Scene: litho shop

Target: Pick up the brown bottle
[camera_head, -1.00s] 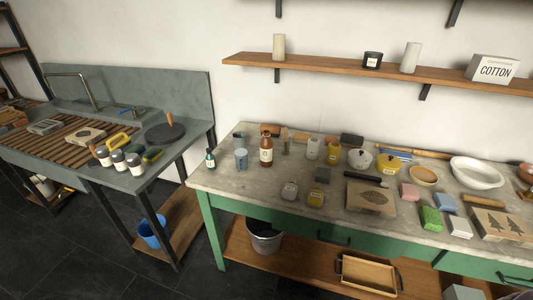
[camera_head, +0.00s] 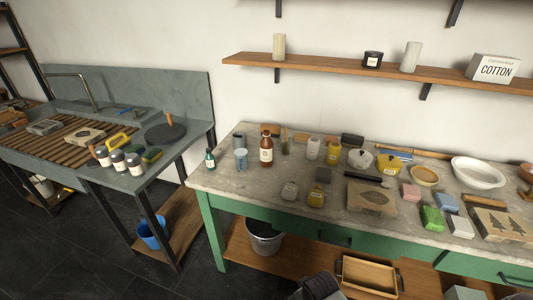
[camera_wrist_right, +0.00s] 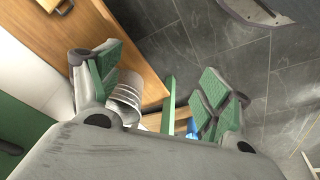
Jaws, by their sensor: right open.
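The brown bottle (camera_head: 266,152) stands upright on the grey worktop of the green bench (camera_head: 228,183), towards its left end. It has a pale label and a dark neck. A blue-grey cup (camera_head: 241,159) stands just left of it, and several small containers stand to its right. My right gripper (camera_wrist_right: 163,72) is open and empty in the right wrist view, with green pads on its fingers. It is over the lower shelf and floor, away from the bottle, which that view does not show. My left gripper is not in view.
A small dark green bottle (camera_head: 210,158) stands at the bench's left end. A metal bucket (camera_head: 264,240) and a wooden tray (camera_head: 367,275) are on the lower shelf. The worktop's front left is mostly clear. A blue bucket (camera_head: 151,232) is under the sink table.

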